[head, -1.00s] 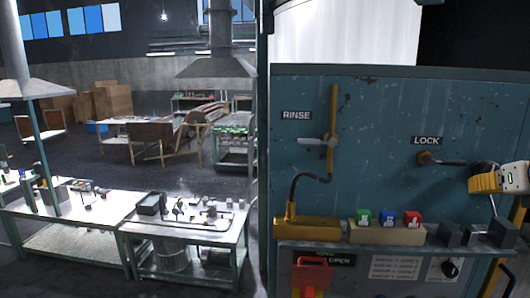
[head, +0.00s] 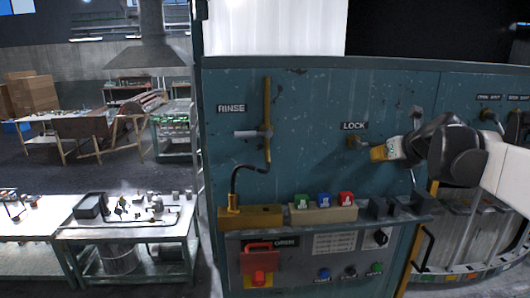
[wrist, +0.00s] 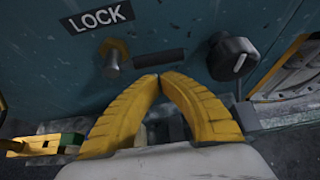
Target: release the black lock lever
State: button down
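The black lock lever shows in the wrist view (wrist: 159,58) as a short dark bar, roughly level, to the right of its brass pivot (wrist: 113,58) and below the LOCK label (wrist: 101,17). In the head view the pivot (head: 356,142) is visible, and my gripper covers much of the lever. My gripper (wrist: 159,76) has its yellow fingers drawn together at the tips, just below the lever in the picture, with nothing visible between them. Whether the tips touch the lever is unclear. In the head view the gripper (head: 374,154) is right beside the pivot.
A dark knob with a white mark (wrist: 233,57) is right of the lever. The RINSE handle (head: 266,130) stands to the left on the blue panel.

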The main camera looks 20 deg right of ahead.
jog(key=shift+w+d+r, duration=0.1)
jog(key=shift+w+r, duration=0.05)
jog(key=shift+w, duration=0.05)
jog(key=shift+s, duration=0.1)
